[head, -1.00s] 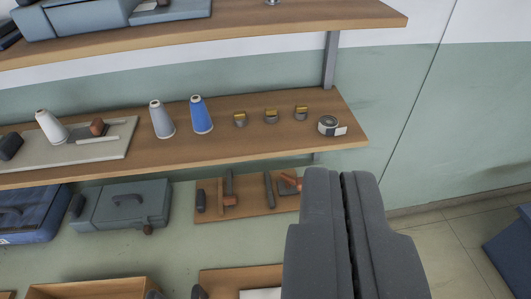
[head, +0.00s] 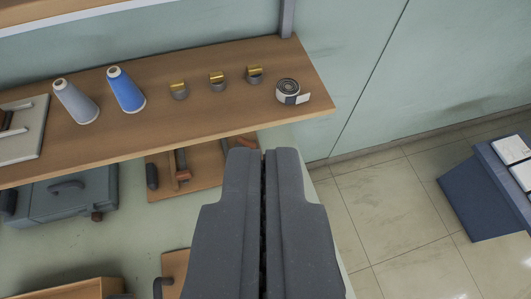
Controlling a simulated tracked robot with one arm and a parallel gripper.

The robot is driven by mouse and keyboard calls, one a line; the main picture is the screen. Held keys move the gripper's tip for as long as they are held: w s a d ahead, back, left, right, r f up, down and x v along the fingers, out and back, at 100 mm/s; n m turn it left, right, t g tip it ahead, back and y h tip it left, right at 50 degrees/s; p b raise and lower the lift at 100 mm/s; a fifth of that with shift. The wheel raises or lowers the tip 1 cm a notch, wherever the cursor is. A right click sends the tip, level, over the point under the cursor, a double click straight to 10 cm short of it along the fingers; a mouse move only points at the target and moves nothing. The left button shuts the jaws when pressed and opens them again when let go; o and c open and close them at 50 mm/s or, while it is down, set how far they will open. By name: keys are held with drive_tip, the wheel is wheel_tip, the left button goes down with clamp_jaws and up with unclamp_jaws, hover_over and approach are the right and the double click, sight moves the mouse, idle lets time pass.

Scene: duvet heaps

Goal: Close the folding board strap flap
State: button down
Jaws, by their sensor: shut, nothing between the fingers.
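My gripper (head: 263,155) is in the lower middle of the head view. Its two grey fingers lie side by side, shut, with nothing between them. It covers part of the lower surface and of the board with tools. I cannot make out a folding board or a strap flap in this view.
A wooden shelf (head: 215,125) holds a grey thread cone (head: 77,103), a blue cone (head: 126,90), small brass-topped pieces (head: 217,81) and a tape roll (head: 288,91). A grey case (head: 72,193) and a tool board (head: 205,170) sit below. Tiled floor (head: 390,200) lies open right, before a blue box (head: 482,190).

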drive_tip(key=w+f+n+g+p, duration=0.2)
drive_tip(key=w+f+g+p, duration=0.5)
drive_tip(key=w+f, duration=1.4)
drive_tip(key=w+f+p, duration=0.3)
drive_tip(key=f+p, duration=0.1)
drive_tip(key=f, duration=0.5)
drive_tip(key=w+f+g+y+p, duration=0.1)
drive_tip(key=w+f+p, duration=0.2)
drive_tip(key=f, duration=0.7)
drive_tip(key=p, duration=0.2)
drive_tip(key=shift+w+a+f+p, duration=0.15)
drive_tip(key=shift+w+a+p, duration=0.1)
drive_tip(key=shift+p, duration=0.05)
drive_tip(key=shift+d+b, duration=0.1)
drive_tip(key=shift+b, duration=0.3)
drive_tip(key=shift+s+b, duration=0.1)
drive_tip(key=shift+b, duration=0.2)
